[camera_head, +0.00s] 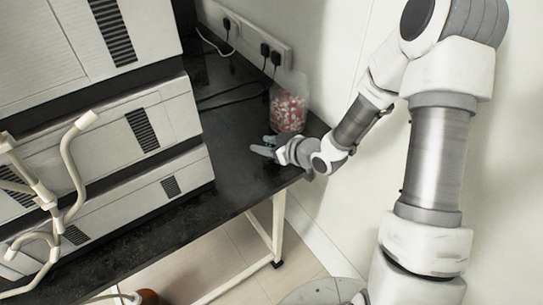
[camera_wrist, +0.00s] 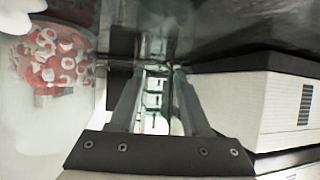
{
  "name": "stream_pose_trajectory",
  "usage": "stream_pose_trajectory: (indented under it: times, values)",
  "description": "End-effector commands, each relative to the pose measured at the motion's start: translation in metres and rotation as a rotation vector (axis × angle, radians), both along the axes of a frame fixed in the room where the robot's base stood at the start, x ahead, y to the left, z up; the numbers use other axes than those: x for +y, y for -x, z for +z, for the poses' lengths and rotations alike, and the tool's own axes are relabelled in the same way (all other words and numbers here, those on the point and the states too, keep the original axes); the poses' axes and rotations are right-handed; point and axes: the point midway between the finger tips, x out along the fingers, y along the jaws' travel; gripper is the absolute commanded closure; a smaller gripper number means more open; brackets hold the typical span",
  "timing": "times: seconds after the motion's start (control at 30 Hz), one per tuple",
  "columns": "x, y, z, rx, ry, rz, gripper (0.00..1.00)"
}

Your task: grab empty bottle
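My gripper (camera_head: 260,145) is low over the dark bench, near its front right corner. Its two fingers are apart, and they also show in the wrist view (camera_wrist: 160,78). A clear, see-through bottle with white marks (camera_wrist: 154,98) shows between the fingers in the wrist view. It looks empty. A narrow gap seems to separate it from the right finger; contact with the left finger is unclear. I cannot make the bottle out in the head view.
A clear jar of red and white pieces (camera_head: 289,112) stands just behind my gripper, at left in the wrist view (camera_wrist: 52,58). Stacked white instruments (camera_head: 150,125) fill the left of the bench (camera_head: 235,185). Cables and wall sockets (camera_head: 262,45) are behind. White tubing (camera_head: 75,165) stands in front.

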Motion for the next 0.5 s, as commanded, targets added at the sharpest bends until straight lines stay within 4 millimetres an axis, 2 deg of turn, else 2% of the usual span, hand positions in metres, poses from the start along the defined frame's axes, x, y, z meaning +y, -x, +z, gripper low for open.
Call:
stream_pose_trajectory:
  times: [0.03,0.23,0.5]
  values:
    - [-0.0001,0.0001,0.0000,0.000,0.000,0.000,0.64]
    - [-0.0005,0.0005,-0.0006,0.002,0.001,0.000,1.00]
    - [-0.0010,0.0011,-0.0017,0.005,0.002,-0.001,1.00]
